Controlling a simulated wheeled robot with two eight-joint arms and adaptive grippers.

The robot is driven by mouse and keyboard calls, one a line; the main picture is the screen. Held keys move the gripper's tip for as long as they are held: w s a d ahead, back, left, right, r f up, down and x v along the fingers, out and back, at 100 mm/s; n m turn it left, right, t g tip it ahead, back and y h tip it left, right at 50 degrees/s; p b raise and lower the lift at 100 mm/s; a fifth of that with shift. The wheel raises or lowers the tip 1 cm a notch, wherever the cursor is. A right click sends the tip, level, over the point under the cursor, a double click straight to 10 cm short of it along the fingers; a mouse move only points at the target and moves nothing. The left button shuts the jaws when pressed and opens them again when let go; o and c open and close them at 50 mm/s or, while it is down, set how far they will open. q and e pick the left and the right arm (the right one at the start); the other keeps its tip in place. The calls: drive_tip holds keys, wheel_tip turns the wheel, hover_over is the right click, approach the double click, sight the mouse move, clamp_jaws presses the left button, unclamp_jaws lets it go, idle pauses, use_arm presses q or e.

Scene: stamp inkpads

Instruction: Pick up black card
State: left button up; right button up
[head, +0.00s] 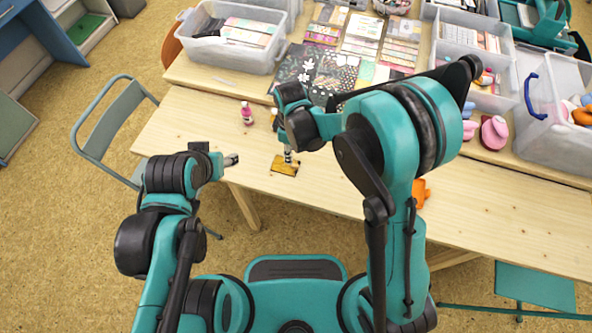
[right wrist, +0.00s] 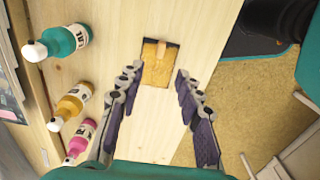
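No separate loose black card is clear to me. Dark patterned sheets (head: 294,66) lie among the papers at the back of the table. Below my right gripper (head: 289,156) is a flat yellow-orange pad (head: 284,169) with a dark edge. In the right wrist view, the pad (right wrist: 154,74) lies ahead between the fingertips, with a small wooden piece (right wrist: 161,50) on it. My right gripper (right wrist: 156,78) is open and empty there. My left gripper (head: 231,160) is over the table's front left edge, holding nothing visible; its finger gap is too small to judge.
A pink bottle (head: 247,115) stands left of the right gripper; pink (right wrist: 79,138), amber (right wrist: 70,104) and teal (right wrist: 66,41) bottles show in the wrist view. Clear bins (head: 228,52) line the back. An orange piece (head: 421,191) is right of my arm. The table (head: 500,205) is bare at front right.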

wheel_tip(320, 180, down, 8)
drive_tip(key=b, duration=0.3)
drive_tip(key=shift+w+b, duration=0.1)
drive_tip(key=shift+b, duration=0.3)
drive_tip(key=shift+r, duration=0.1)
clamp_jaws()
